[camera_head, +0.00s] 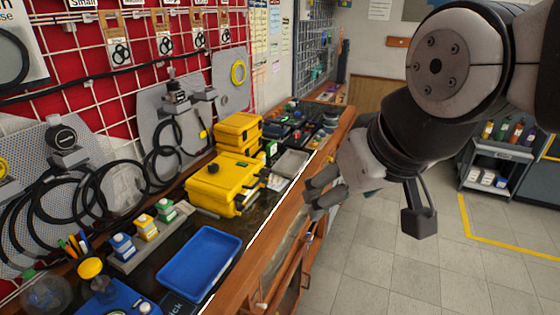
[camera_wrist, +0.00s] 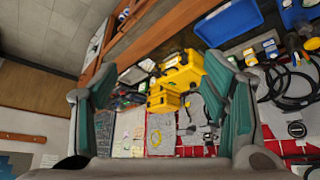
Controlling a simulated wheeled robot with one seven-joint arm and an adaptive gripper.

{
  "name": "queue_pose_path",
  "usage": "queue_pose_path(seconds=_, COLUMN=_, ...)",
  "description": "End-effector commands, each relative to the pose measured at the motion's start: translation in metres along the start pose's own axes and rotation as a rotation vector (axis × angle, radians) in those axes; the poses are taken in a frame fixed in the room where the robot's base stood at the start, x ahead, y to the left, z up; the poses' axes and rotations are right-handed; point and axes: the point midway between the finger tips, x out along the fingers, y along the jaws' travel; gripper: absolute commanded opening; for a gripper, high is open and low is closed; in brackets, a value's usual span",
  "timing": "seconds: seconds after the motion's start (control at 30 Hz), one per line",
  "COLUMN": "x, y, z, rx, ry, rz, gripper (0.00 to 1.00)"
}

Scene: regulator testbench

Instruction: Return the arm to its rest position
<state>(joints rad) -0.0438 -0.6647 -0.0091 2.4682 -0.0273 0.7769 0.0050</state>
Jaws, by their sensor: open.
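My arm reaches in from the upper right in the head view. My gripper (camera_head: 322,190) hangs beside the front edge of the workbench (camera_head: 268,232), to the right of the yellow cases. In the wrist view, my gripper (camera_wrist: 160,100) has its two green-padded fingers wide apart, with nothing between them close by. The bench and the yellow case (camera_wrist: 182,75) show well beyond the fingers. I see nothing held.
On the bench are a yellow case (camera_head: 222,183), a blue tray (camera_head: 200,262) and small bottles (camera_head: 145,226). Regulators with black hoses hang on the wall. A grey cart (camera_head: 490,165) with bottles stands at the right. The tiled floor (camera_head: 390,260) between is clear.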

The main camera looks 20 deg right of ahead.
Motion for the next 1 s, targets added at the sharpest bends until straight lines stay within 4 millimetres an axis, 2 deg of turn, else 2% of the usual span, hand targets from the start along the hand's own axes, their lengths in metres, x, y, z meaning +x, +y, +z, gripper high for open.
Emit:
queue_pose_path(seconds=0.03, x=-0.005, y=0.002, z=0.015, rx=0.017, ry=-0.023, rz=0.004, gripper=0.68)
queue_pose_path(seconds=0.1, x=-0.009, y=0.003, z=0.03, rx=0.032, ry=-0.054, rz=0.005, gripper=0.68)
queue_pose_path(seconds=0.2, x=-0.012, y=0.003, z=0.041, rx=0.042, ry=-0.077, rz=0.006, gripper=0.68)
queue_pose_path(seconds=1.0, x=-0.013, y=0.003, z=0.042, rx=0.042, ry=-0.08, rz=0.005, gripper=0.68)
